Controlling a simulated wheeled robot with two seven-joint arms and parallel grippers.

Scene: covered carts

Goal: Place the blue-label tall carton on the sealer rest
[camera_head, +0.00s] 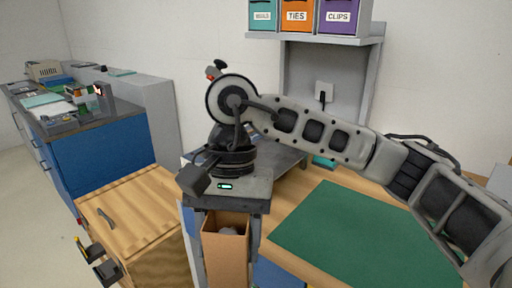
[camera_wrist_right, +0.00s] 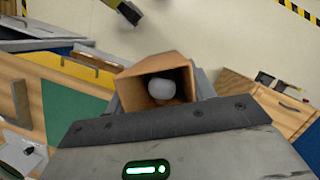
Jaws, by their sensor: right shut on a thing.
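My right gripper (camera_head: 230,222) points down in the head view, its grey body above and its two fingers on either side of a tall brown carton (camera_head: 220,258). It is shut on this carton. The carton's top is open, and a pale rounded thing shows inside. In the right wrist view the carton (camera_wrist_right: 133,90) lies beyond the gripper's grey body, with the white rounded thing (camera_wrist_right: 159,88) in it. No blue label shows on the visible faces. The carton's lower part is cut off or hidden. I cannot pick out the sealer rest. My left gripper is not in view.
A wooden cart cover with a handle (camera_head: 130,212) is left of the carton. A green mat (camera_head: 350,232) lies on the wooden table at right. A blue cabinet counter (camera_head: 95,155) holding small equipment stands back left. Labelled bins (camera_head: 297,16) sit on a wall shelf.

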